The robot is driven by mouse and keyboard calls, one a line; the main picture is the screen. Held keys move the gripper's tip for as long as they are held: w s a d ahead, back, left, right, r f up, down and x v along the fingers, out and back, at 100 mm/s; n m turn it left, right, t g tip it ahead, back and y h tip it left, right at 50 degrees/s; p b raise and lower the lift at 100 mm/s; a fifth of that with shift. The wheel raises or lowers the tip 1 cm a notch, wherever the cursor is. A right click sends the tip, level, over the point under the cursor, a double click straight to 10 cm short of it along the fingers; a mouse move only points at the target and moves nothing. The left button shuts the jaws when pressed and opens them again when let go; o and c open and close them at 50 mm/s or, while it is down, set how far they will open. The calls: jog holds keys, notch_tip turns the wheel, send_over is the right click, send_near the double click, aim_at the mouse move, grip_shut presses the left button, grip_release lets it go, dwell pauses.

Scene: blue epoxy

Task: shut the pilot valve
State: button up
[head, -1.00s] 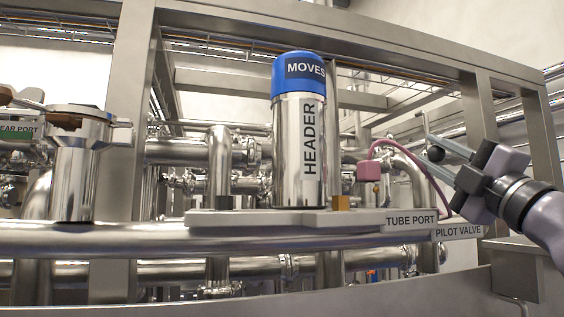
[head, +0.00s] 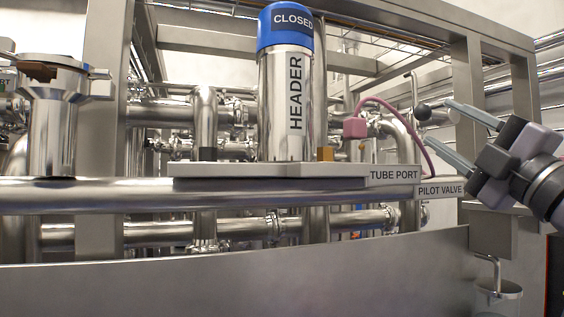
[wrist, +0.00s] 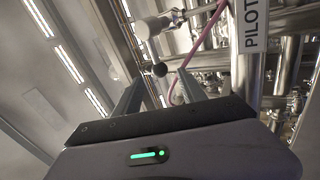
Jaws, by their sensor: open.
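The label reading PILOT VALVE (head: 440,190) is on the right end of the rail in the head view; it shows partly in the wrist view (wrist: 251,22). Above it is a black ball knob (head: 423,112) beside a silver cylindrical body (head: 441,117) and a thin upright rod (head: 414,88). My gripper (head: 437,122) comes in from the right with its fingers spread around the knob's area. In the wrist view the knob (wrist: 160,69) shows between the fingertips (wrist: 160,77). I cannot tell whether either finger touches it.
A steel HEADER cylinder (head: 285,105) with a blue cap reading CLOSED (head: 290,25) stands on the TUBE PORT plate (head: 270,170). A pink tube (head: 385,103) runs from a pink block (head: 355,128) close to the knob. Frame posts and pipes crowd behind.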

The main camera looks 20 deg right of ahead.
jog(key=v, duration=1.1)
jog(key=shift+b, duration=0.4)
jog(key=shift+s, duration=0.1)
